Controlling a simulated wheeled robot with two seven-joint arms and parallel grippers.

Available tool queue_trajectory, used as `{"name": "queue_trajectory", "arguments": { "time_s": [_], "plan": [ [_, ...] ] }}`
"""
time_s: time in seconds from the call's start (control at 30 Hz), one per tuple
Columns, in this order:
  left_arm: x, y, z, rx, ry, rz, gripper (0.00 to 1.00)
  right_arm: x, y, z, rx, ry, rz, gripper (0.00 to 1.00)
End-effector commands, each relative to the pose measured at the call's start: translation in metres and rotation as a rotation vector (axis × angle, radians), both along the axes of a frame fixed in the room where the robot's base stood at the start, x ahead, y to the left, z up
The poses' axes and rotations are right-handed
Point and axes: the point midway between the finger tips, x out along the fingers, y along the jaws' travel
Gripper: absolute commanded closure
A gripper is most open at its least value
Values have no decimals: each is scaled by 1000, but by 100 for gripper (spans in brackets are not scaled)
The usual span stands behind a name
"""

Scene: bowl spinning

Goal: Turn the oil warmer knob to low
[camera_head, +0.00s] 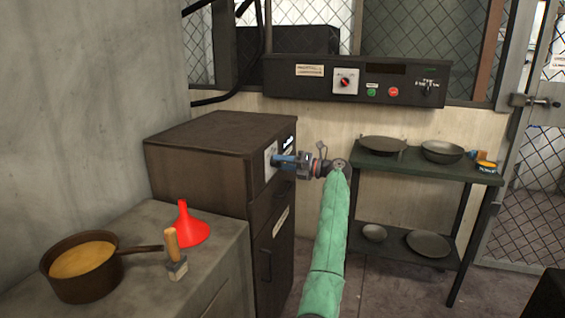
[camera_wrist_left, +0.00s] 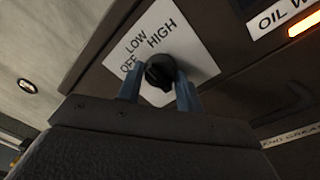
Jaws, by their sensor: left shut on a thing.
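The oil warmer is a dark brown cabinet (camera_head: 200,170) left of centre in the head view. In the left wrist view its white dial plate (camera_wrist_left: 195,50) reads OFF, LOW and HIGH, and a black knob (camera_wrist_left: 160,72) is mounted on it. My left gripper (camera_head: 276,161) reaches the cabinet's front face. In the wrist view its two blue fingers (camera_wrist_left: 158,88) stand on either side of the knob, shut on it. I cannot clearly tell which mark the knob points to. The knob is hidden in the head view. My right gripper is not in view.
A pot (camera_head: 75,290) of yellowish contents, a red funnel (camera_head: 188,228) and a wooden-handled brush (camera_head: 172,246) stand on the grey counter at lower left. A green shelf (camera_head: 425,172) with pans is at right. A control box (camera_head: 290,90) is behind.

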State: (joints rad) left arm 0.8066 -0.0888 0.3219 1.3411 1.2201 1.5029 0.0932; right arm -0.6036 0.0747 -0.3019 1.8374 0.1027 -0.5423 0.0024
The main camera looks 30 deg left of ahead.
Motion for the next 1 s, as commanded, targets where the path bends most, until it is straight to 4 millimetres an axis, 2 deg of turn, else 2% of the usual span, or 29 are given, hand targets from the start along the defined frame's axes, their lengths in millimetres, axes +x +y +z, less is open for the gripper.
{"name": "queue_trajectory", "arguments": {
  "time_s": [0.57, 0.6, 0.67, 1.0],
  "plan": [
    [0, -1, -2, -5, 15, -1, 87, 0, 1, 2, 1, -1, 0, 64],
    [0, -1, -2, -5, 15, -1, 56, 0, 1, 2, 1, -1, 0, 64],
    [0, -1, -2, -5, 15, -1, 45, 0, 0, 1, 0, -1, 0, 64],
    [1, -2, -1, -4, 14, -1, 43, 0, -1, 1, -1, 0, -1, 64]
  ]
}}
